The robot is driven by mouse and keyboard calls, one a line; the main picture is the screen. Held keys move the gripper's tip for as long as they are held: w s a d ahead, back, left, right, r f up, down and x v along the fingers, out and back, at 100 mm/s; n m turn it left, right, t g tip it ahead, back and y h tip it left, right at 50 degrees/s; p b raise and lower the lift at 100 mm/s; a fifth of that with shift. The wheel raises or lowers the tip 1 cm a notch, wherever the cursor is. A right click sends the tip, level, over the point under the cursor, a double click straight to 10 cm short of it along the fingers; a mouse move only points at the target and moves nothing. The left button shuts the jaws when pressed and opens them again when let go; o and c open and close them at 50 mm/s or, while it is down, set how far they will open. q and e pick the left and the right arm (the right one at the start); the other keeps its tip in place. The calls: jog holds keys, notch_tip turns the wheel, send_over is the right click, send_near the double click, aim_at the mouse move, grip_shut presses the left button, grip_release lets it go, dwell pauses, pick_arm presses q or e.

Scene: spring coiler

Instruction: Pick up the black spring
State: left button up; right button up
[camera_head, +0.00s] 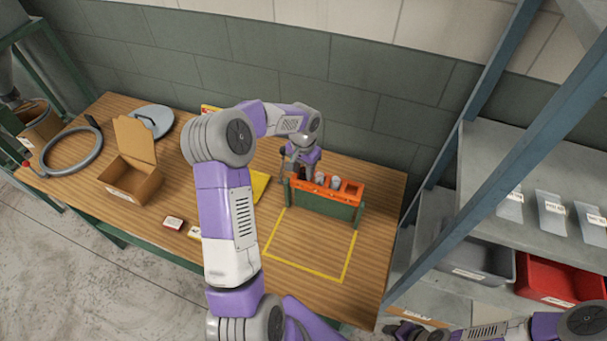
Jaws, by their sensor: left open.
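An orange-topped rack with green sides (343,210) stands on the wooden table. Small grey-white pieces (335,181) stand in its top. A small dark piece at the rack's left end, close to my gripper, may be the black spring; it is too small and too covered to be sure. My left gripper (293,170) points down at the rack's left end, with its jaws open. I cannot tell whether it touches anything. My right gripper (408,332) is low at the bottom edge, away from the rack, and its jaws cannot be made out.
A yellow outline (345,265) marks clear table in front of the rack. An open cardboard box (130,185), a grey hose ring (72,152) and a grey disc (152,121) lie at the left. A metal shelf with a red bin (550,285) stands at the right.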

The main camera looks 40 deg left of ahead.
pick_arm(q)
grip_shut()
jog(key=shift+w+r, duration=0.1)
